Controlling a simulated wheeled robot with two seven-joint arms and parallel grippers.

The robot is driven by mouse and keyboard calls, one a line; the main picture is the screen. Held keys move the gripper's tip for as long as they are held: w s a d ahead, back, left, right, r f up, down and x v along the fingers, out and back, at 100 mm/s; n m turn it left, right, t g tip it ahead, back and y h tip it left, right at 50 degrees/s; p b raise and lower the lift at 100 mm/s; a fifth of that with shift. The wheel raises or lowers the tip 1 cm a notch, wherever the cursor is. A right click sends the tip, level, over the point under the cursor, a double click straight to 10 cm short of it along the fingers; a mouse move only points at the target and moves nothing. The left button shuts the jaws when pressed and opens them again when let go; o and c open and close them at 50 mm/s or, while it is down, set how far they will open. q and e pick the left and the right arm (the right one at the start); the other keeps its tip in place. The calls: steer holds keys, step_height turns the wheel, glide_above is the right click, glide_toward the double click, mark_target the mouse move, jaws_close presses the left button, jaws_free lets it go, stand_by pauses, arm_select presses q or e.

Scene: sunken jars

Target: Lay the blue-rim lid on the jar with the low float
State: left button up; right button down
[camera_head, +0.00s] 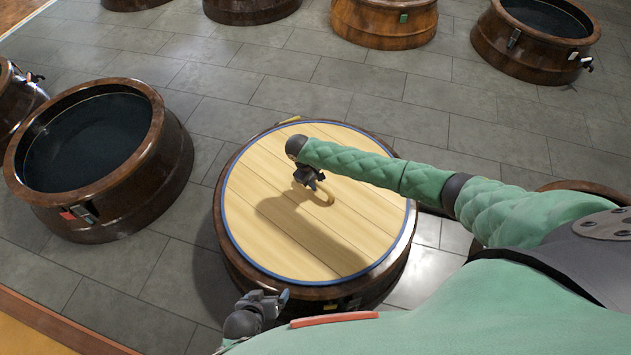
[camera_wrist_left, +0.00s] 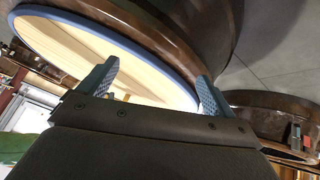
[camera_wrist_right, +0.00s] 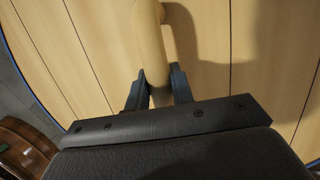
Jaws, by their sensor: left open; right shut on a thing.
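The blue-rim lid (camera_head: 265,215) is a round board of pale planks with a blue edge. It lies over the mouth of the middle brown jar (camera_head: 235,270), within its dark rim; I cannot tell whether it is fully seated. My right gripper (camera_head: 310,182) is shut on the lid's curved wooden handle (camera_wrist_right: 150,45). My left gripper (camera_head: 275,296) is open and empty at the jar's near side, below the lid's edge; the left wrist view shows the blue edge (camera_wrist_left: 140,48) beyond its fingers. The middle jar's float is not visible.
An open jar (camera_head: 175,165) with dark contents and a red marker (camera_head: 67,215) stands at left. Other jars stand behind, including one with a green marker (camera_head: 404,18) and an open one (camera_head: 490,45) at far right. Grey tiled floor (camera_head: 350,80) lies free between them.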

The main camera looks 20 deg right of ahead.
steer(key=c, duration=1.1)
jaws_free()
steer(key=shift+r, duration=0.1)
steer(key=shift+f, duration=0.2)
steer(key=shift+r, duration=0.25)
arm_select(q)
step_height(320, 180, up, 3)
steer(key=shift+w+f, duration=0.1)
arm_select(e)
steer(key=v, duration=0.7)
steer(key=shift+w+a+r, duration=0.1)
steer(key=shift+r, duration=0.2)
